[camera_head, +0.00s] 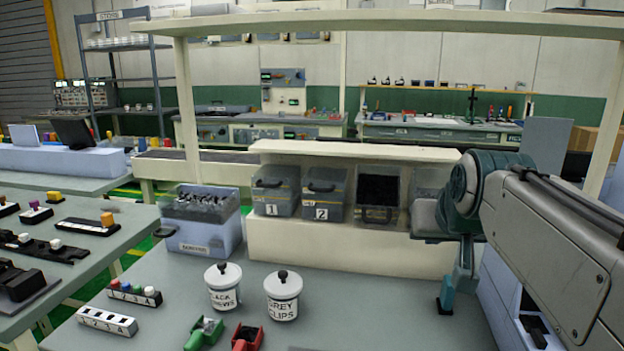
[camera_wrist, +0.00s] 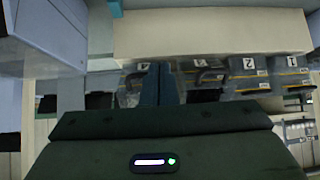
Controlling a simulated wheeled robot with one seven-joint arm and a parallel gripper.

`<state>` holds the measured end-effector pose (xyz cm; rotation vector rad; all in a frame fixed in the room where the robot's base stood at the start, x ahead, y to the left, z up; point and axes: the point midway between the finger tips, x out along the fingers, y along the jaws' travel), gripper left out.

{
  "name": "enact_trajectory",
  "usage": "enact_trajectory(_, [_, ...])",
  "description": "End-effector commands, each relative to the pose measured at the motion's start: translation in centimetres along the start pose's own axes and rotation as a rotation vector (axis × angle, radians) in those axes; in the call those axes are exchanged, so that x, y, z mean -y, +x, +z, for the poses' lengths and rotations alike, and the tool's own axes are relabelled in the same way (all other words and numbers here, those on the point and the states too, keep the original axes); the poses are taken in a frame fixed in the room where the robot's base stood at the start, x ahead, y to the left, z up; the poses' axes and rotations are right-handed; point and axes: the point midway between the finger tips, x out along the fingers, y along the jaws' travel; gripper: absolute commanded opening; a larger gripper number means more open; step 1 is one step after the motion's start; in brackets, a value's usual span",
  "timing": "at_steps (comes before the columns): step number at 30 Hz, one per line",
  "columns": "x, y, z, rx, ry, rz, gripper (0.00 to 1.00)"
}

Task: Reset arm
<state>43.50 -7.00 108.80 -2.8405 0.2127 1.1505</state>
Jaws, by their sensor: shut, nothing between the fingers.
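My gripper (camera_head: 445,303) hangs from my arm at the right of the workbench, fingers pointing down, in front of the right end of the bin shelf. It is shut and empty. In the wrist view its teal fingers (camera_wrist: 158,84) lie together, in front of the bin row, which appears upside down there. A bin labelled 4 (camera_wrist: 130,90) shows partly beside the fingers. Bin 1 (camera_head: 272,197) and bin 2 (camera_head: 322,203) stand left on the shelf, with a dark open bin (camera_head: 380,190) to their right. My wrist hides part of the rightmost bin.
Two lidded white jars, black screws (camera_head: 223,297) and grey clips (camera_head: 283,306), stand on the bench front. A green scoop (camera_head: 204,333) and a red scoop (camera_head: 247,340) lie before them. A grey-blue box (camera_head: 205,235) stands left of the shelf. Bench between jars and gripper is clear.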

Motion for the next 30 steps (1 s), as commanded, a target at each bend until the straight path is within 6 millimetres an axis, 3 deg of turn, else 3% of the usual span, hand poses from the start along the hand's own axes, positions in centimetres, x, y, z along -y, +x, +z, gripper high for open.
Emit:
enact_trajectory(1, [0.9, -1.2, 0.4, 0.056, -0.012, -0.013, 0.0])
enact_trajectory(6, [2.9, -2.2, 5.1, 0.232, -0.048, -0.041, 0.0])
enact_trajectory(15, [4.5, -5.3, 12.8, 0.488, -0.109, -0.06, 0.0])
enact_trajectory(21, [4.7, -6.0, 15.2, 0.551, -0.125, -0.06, 0.0])
enact_trajectory(30, [4.7, -5.8, 15.4, 0.554, -0.126, -0.06, 0.0])
